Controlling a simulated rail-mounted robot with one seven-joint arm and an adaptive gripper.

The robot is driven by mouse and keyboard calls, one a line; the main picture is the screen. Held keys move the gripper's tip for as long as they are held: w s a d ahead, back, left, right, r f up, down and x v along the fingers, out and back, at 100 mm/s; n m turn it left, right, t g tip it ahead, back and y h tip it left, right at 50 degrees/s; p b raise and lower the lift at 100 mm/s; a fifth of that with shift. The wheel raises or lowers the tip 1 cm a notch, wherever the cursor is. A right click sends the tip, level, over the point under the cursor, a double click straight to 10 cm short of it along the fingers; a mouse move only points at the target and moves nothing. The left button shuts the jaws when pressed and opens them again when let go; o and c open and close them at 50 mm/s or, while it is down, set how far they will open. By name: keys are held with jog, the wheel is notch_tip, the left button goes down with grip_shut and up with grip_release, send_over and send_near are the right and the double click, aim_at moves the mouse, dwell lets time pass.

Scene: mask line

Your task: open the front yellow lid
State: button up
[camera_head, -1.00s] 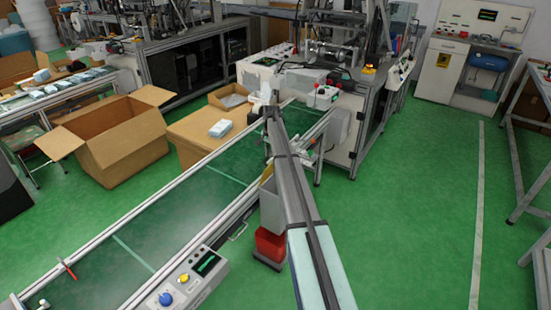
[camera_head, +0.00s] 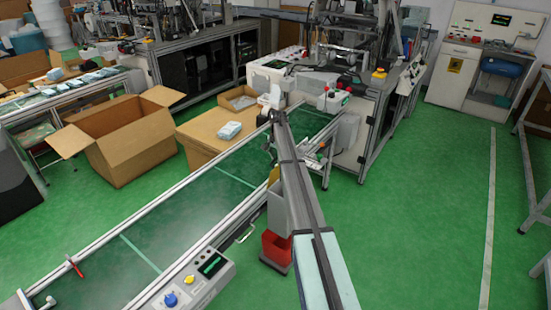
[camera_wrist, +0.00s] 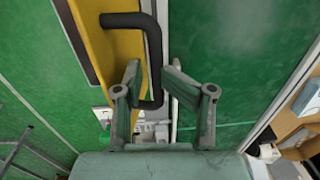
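The yellow lid (camera_wrist: 108,60) stands at the upper left of the wrist view as a yellow panel with a dark strip along its left side. A black bar handle (camera_wrist: 154,50) is fixed to it. My gripper (camera_wrist: 151,72) is open, with one finger on each side of the handle's long bar. A gap shows on the right; contact on the left cannot be told. In the head view a small piece of yellow (camera_head: 274,174) shows left of my arm, above a grey bin-like body. My arm hides most of it there, and the fingers are not clear.
A conveyor (camera_head: 180,215) with a green belt runs along the left of my arm. A control box (camera_head: 185,284) with knobs sits at its near end. An open cardboard box (camera_head: 125,150) lies beyond. Green floor on the right is clear.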

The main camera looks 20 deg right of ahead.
jog(key=shift+r, duration=0.1)
notch_tip(320, 180, up, 12)
jog(key=shift+s+d, duration=0.2)
jog(key=shift+s, duration=0.15)
dwell(0.5)
